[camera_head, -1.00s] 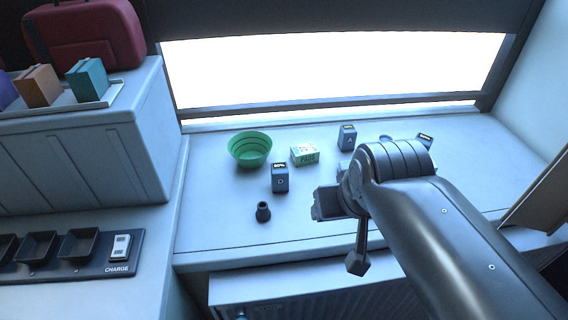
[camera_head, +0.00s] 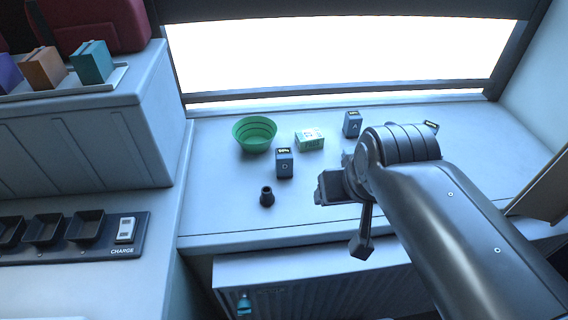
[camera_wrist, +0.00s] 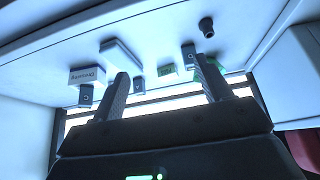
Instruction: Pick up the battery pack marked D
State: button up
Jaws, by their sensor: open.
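My gripper (camera_wrist: 165,82) is open and empty, apart from the pack. In the head view my arm comes in from the lower right, to the right of the pack, and hides part of the counter.
A second pack (camera_head: 352,124) stands farther back, and another (camera_head: 431,127) is partly behind my arm. A charging tray (camera_head: 125,248) is lower left.

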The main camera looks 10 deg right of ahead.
jog(key=g, duration=0.1)
send_over(284, 154)
jog(key=s, duration=0.2)
notch_tip(284, 154, down, 11)
jog(key=x, duration=0.4)
jog(key=shift+d+f, duration=0.25)
jog(key=shift+s+a+x, duration=0.1)
jog(key=shift+x, duration=1.25)
jog(key=shift+s+a+x, duration=0.1)
jog(key=shift+s+x, duration=0.05)
jog(key=shift+x, duration=1.2)
jog(key=shift+c, duration=0.5)
jog(key=c, duration=1.3)
